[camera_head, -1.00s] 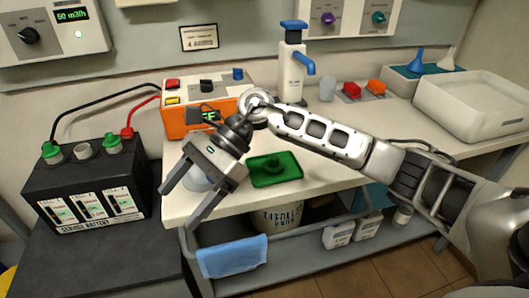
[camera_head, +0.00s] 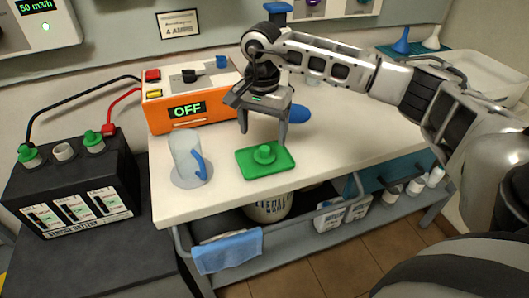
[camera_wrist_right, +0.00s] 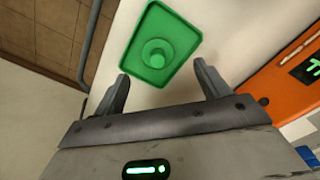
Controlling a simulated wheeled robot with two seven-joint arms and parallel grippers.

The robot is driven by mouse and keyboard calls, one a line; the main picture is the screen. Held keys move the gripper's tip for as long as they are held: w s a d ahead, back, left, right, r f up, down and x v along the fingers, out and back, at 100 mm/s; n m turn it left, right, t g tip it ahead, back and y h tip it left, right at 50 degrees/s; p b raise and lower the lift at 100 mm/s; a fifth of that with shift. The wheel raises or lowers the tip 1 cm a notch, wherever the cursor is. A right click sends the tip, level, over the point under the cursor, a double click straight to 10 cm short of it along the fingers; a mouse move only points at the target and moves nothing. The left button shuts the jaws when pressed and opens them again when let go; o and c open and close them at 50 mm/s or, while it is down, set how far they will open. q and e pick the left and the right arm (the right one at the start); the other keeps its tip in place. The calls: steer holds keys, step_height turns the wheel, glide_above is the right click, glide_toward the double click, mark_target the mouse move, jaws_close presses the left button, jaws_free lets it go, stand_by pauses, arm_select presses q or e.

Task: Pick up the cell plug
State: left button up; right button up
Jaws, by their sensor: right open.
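The cell plug (camera_head: 264,153), a small round green plug, sits on a green tray (camera_head: 247,168) near the front edge of the white counter. My right gripper (camera_head: 263,135) is open, pointing down, with its fingers just above and behind the plug. In the right wrist view, the plug (camera_wrist_right: 157,53) on its tray (camera_wrist_right: 176,30) lies just beyond the gap between the open fingertips (camera_wrist_right: 161,72). Nothing is between the fingers. My left gripper is not in view.
A clear jug (camera_head: 188,155) with a blue handle stands left of the tray. Behind it is an orange charger (camera_head: 158,117) reading OFF. A black battery (camera_head: 70,180) with two green plugs and one white open port is at left. A blue cloth (camera_head: 228,250) hangs below the counter.

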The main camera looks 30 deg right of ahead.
mark_target(265, 147)
steer(key=shift+s+d+f+p, duration=0.1)
steer(key=shift+f+p, duration=0.3)
steer(key=shift+f, duration=1.15)
steer(key=shift+s+d+f+p, duration=0.1)
steer(key=shift+f+p, duration=0.25)
steer(key=shift+f, duration=1.2)
steer(key=c, duration=1.1)
